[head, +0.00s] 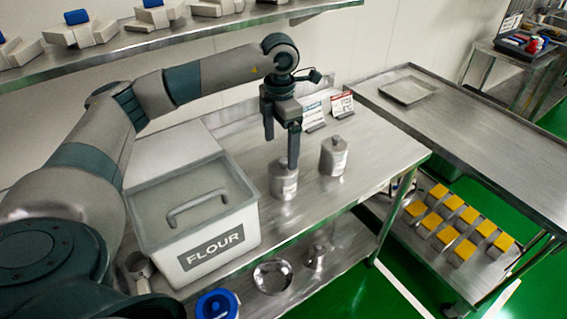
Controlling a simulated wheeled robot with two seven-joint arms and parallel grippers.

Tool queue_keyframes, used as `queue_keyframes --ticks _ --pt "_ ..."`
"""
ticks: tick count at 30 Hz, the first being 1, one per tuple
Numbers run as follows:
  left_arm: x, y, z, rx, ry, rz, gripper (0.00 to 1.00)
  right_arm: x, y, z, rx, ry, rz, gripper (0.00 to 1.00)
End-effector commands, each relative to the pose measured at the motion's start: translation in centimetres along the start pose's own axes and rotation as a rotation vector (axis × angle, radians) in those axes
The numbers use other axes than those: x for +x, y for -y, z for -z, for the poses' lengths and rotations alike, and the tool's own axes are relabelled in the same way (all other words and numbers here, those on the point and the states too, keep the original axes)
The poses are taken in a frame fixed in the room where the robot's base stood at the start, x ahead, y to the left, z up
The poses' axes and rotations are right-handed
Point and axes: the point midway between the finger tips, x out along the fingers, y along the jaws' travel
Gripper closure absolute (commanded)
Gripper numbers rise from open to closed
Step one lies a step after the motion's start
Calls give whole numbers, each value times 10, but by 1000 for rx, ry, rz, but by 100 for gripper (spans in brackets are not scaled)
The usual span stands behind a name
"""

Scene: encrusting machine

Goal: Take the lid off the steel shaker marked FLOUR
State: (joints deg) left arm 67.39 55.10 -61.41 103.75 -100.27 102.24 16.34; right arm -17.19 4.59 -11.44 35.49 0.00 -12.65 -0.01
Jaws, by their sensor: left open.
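Two steel shakers with labels too small to read stand on the steel table, so I cannot tell which is marked FLOUR. The nearer shaker (284,184) is upright just below my left gripper (281,152). The gripper is open and points down, with one finger overlapping the shaker's top in the picture; I cannot tell whether it touches. That shaker's lid is partly hidden behind the finger. The other shaker (333,158) stands to the right, upright, with a knobbed lid on. My right gripper is not in view.
A large white bin (190,222) marked FLOUR, with a handled lid, stands left of the shakers. Two sign cards (342,103) stand behind them. A shelf (190,38) runs above the table. A steel bowl (272,275) is on the lower shelf. The table's right end is clear.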

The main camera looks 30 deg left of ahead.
Motion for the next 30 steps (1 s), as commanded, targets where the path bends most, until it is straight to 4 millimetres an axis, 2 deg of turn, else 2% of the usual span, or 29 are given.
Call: queue_keyframes --ticks 12,17,24,30 --pt "5 0 0 0 0 -1 9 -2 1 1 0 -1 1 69" --pt "10 1 -1 0 -2 2 9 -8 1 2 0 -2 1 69" --pt "33 3 -8 -1 -3 0 9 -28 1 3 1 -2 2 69" --pt "54 2 -8 -1 -1 0 9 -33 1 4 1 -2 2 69"
